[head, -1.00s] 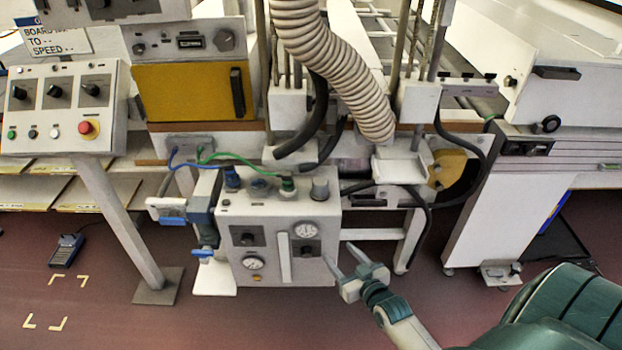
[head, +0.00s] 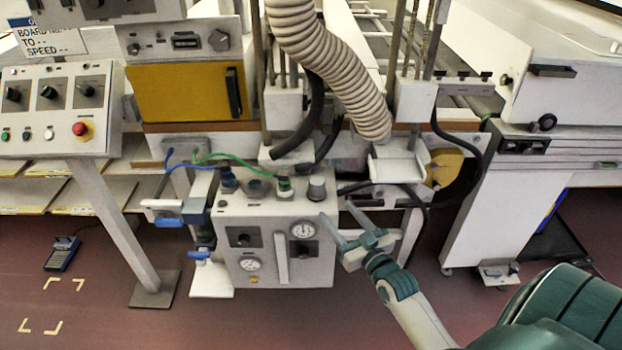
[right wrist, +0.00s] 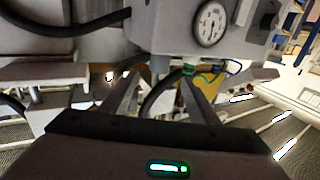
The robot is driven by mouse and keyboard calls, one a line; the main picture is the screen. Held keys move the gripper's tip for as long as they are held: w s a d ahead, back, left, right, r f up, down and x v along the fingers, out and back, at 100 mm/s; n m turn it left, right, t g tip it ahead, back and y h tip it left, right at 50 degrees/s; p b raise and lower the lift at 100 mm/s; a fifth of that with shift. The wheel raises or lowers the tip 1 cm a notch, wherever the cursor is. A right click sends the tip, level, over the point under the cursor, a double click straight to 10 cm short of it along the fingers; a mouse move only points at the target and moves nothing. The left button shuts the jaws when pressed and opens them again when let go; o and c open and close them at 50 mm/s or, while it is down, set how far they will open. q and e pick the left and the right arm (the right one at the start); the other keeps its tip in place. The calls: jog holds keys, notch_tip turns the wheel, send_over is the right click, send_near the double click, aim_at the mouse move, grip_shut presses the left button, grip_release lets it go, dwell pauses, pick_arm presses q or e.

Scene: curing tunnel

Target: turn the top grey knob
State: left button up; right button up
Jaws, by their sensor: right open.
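The grey knob (head: 318,188) stands on top of the white control box (head: 228,278), at its right end beside a green-ended fitting (head: 285,188). My right gripper (head: 338,212) is open and empty at the box's upper right front corner, apart from and a little below the knob in the head view. In the right wrist view, the picture looks upside down; the grey knob (right wrist: 160,65) shows between the tips of the open right gripper (right wrist: 159,82), apparently beyond them. My left gripper is not in view.
A gauge (head: 302,229) is on the box front; it also shows in the right wrist view (right wrist: 212,22). Black hoses (head: 375,184) run right of the knob, close to my gripper. A ribbed duct (head: 335,75) hangs above. Floor is open in front.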

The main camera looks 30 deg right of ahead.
aim_at(311, 178)
jog(key=w, duration=0.5)
jog(key=w+d+p, duration=0.1)
jog(key=w, duration=0.4)
jog(key=w+p, duration=0.1)
jog(key=w, duration=0.4)
jog(key=shift+d, duration=0.2)
jog(key=shift+w+d, duration=0.1)
jog(key=shift+w, duration=0.85)
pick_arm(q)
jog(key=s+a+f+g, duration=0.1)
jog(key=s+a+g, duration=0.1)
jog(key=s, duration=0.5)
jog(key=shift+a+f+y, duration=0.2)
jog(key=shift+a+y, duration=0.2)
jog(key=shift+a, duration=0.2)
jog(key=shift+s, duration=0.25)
